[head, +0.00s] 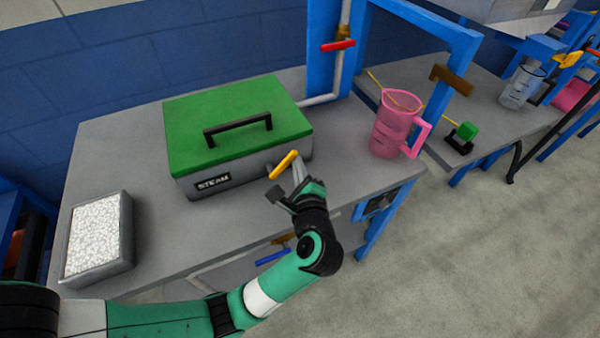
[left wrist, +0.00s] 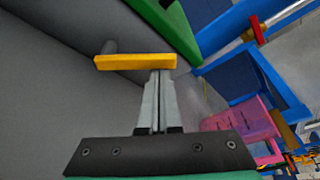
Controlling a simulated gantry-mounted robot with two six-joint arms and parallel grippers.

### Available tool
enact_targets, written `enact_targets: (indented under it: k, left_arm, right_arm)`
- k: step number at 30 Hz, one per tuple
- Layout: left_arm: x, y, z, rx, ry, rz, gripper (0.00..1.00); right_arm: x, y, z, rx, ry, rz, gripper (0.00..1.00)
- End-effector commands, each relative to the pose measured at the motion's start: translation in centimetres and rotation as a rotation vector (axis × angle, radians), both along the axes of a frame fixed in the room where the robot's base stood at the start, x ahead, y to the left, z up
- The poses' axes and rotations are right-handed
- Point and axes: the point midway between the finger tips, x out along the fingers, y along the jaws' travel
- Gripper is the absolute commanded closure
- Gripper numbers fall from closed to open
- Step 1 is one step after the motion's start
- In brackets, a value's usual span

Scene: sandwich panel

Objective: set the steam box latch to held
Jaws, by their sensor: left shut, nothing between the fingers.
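The steam box (head: 238,137) is grey with a green lid and a black handle, and stands on the grey bench with its lid down. A "STEAM" label is on its front. The yellow latch (head: 284,164) sits on the front face near the right corner, slanting up to the right. In the left wrist view the latch (left wrist: 135,62) is a yellow bar just ahead of the fingertips. My left gripper (head: 296,166) is at the latch, shut with nothing between its fingers; whether the tips (left wrist: 158,74) touch the bar, I cannot tell. My right gripper is out of view.
A pink pitcher (head: 394,128) stands right of the box. A grey tray of white granules (head: 97,240) is at the bench's left end. A red-handled valve (head: 338,46) on a pipe is behind. A blue handle (head: 273,258) is below the bench edge.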

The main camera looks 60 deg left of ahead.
Motion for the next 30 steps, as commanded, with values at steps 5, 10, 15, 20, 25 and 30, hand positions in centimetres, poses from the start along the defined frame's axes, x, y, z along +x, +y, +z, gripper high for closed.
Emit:
enact_targets:
  k: [5, 10, 15, 20, 25, 30]
  left_arm:
    - [-0.7, 0.1, 0.8, -0.01, -0.067, 0.001, 1.0]
    - [-1.5, 0.3, 1.5, -0.01, -0.065, 0.001, 1.0]
    - [-2.4, 0.4, 1.9, -0.03, -0.197, 0.001, 1.0]
    - [-3.1, 0.5, 2.3, -0.03, -0.195, 0.001, 1.0]
    - [-3.6, 0.6, 2.5, -0.031, -0.194, 0.001, 1.0]
    - [-3.8, 0.6, 2.5, -0.03, -0.193, 0.001, 1.0]
  right_arm:
    - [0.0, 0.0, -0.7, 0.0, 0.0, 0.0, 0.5]
    - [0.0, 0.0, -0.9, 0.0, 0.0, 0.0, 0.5]
    - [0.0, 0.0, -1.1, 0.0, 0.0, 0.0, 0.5]
    - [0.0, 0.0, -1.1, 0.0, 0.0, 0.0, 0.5]
    - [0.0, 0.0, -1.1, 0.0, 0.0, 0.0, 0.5]
    - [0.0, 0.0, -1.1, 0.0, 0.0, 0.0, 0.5]
